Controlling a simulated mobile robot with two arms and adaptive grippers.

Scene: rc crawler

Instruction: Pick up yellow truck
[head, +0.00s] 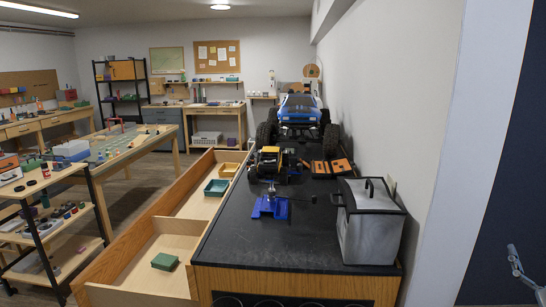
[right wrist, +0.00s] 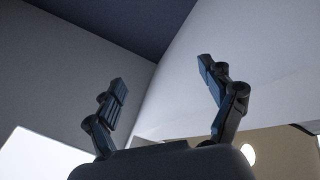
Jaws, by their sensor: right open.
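The yellow truck (head: 268,161) is a small crawler with a yellow body and dark wheels. It stands on the black counter in the head view, in front of a larger blue truck (head: 297,117). My right gripper (right wrist: 164,85) is open and empty in the right wrist view, with only wall and ceiling behind it. A part of it seems to show at the lower right edge of the head view (head: 518,268), well away from the truck. My left gripper is not in view.
A blue stand (head: 270,207) sits on the counter (head: 250,245) just in front of the yellow truck. A grey lidded container (head: 370,229) stands at the front right by the wall. An orange item (head: 331,168) lies right of the truck. Open drawers (head: 128,240) extend along the left.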

